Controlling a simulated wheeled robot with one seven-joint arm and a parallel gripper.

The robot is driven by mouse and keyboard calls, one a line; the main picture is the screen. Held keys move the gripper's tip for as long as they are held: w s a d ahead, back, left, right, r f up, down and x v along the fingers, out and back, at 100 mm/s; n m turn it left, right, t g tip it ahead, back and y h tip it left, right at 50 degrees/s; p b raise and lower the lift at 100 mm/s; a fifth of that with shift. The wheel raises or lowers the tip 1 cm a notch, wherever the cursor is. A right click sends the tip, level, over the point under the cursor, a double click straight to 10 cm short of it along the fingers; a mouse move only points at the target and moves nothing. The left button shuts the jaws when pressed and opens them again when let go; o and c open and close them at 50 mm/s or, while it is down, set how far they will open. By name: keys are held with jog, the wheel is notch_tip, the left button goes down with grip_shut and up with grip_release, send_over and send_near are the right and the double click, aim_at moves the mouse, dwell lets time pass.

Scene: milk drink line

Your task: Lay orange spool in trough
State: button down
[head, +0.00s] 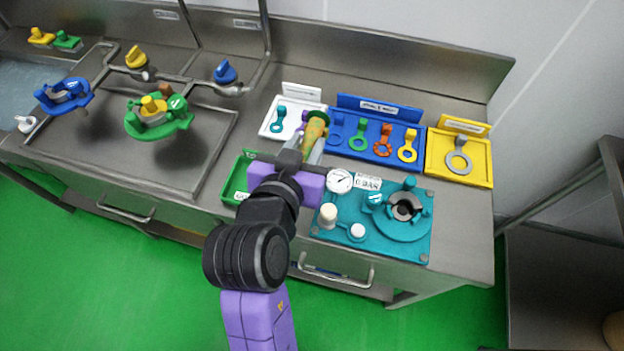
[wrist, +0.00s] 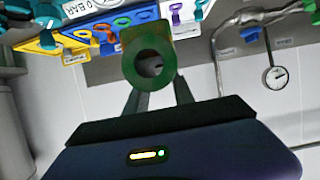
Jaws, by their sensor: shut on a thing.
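My gripper (head: 305,148) is shut on the orange spool (head: 315,130), which looks orange-yellow with a greenish tint and sticks out beyond the fingers toward the back wall. In the wrist view, the gripper (wrist: 158,95) holds the spool (wrist: 150,84) end-on; it shows as a green-tinted round flange with a dark central hole. The spool is over the counter beside the white tray; its exact height is hard to tell. A green open tray (head: 231,189) lies left of my gripper, partly hidden by it. I cannot tell whether this is the trough.
A white tray (head: 268,131), a blue tray (head: 345,153) and a yellow tray (head: 484,177) with ring-ended parts line the back. A teal fixture plate (head: 385,245) with a gauge (head: 339,181) stands right of my gripper. A sink area (head: 180,160) with pipes and valves lies left.

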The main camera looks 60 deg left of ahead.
notch_tip(320, 180, down, 13)
jog(key=shift+f, duration=0.1)
dwell(0.4)
jog(key=shift+f, duration=0.2)
jog(key=c, duration=1.1)
grip_release()
jog(key=shift+o, duration=0.2)
jog(key=shift+r, duration=0.15)
jog(key=b+v, duration=0.1)
jog(key=v, duration=1.1)
